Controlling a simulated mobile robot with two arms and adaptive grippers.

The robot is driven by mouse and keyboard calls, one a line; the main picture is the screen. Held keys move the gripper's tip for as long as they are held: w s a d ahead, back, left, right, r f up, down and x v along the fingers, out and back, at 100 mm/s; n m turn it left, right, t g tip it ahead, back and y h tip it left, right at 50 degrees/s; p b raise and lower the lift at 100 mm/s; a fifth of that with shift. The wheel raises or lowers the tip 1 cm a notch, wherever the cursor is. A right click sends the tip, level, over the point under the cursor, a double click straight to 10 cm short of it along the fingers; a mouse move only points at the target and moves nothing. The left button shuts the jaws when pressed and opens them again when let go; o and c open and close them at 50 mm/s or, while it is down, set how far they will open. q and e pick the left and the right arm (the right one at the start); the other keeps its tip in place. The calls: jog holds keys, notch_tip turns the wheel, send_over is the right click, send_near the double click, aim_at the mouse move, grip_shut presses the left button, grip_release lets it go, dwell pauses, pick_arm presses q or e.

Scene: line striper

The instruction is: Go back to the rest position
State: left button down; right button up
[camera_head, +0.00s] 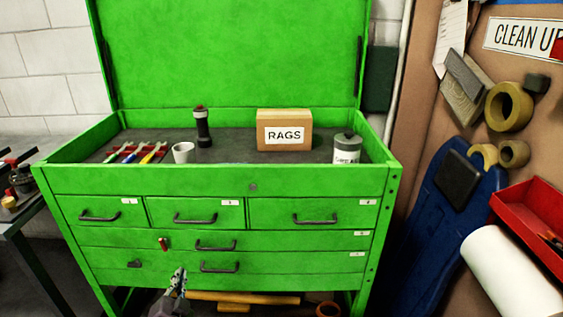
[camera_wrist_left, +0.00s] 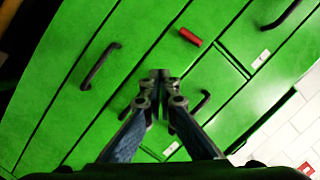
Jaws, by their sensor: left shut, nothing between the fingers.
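My left gripper (camera_head: 179,280) is low in front of the green tool chest (camera_head: 220,181), near its bottom drawer in the head view. In the left wrist view the left gripper's (camera_wrist_left: 159,76) fingertips are together with nothing between them. Behind them are the green drawer fronts with dark handles (camera_wrist_left: 100,66). The gripper appears apart from the handles, though the exact gap is hard to tell. A small red piece (camera_head: 164,243) is on the drawer front above the gripper, and it also shows in the left wrist view (camera_wrist_left: 190,37). My right gripper is not in view.
The chest's lid is up. Its top holds a RAGS box (camera_head: 284,131), a black flashlight (camera_head: 202,128), a white cup (camera_head: 183,152), a can (camera_head: 346,149) and coloured tools. All drawers look closed. A red bin (camera_head: 530,220) and white roll (camera_head: 511,274) stand at right.

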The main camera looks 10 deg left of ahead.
pick_arm(q)
jog(key=s+d+f+g+h, duration=0.2)
jog(key=s+d+f, duration=0.25)
jog(key=f, duration=0.55)
jog(key=s+d+f+g+h, duration=0.15)
jog(key=s+d+f, duration=0.3)
jog(key=f, duration=0.55)
jog(key=s+d+f+g+h, duration=0.2)
jog(key=s+d+f, duration=0.25)
jog(key=f, duration=0.55)
jog(key=s+d+f+g, duration=0.1)
jog(key=s+f, duration=0.4)
jog(key=s, duration=0.6)
jog(key=s+d+f+n+g, duration=0.1)
jog(key=s+f+g, duration=0.3)
jog(key=s, duration=0.7)
jog(key=s+d+f+n+g+h, duration=0.1)
jog(key=s+d+f+g, duration=0.1)
jog(key=s+f, duration=0.5)
jog(key=s+g, duration=0.1)
jog(key=s, duration=0.3)
jog(key=shift+s+d+f, duration=0.2)
jog(key=shift+s+d, duration=0.15)
jog(key=shift+s, duration=0.05)
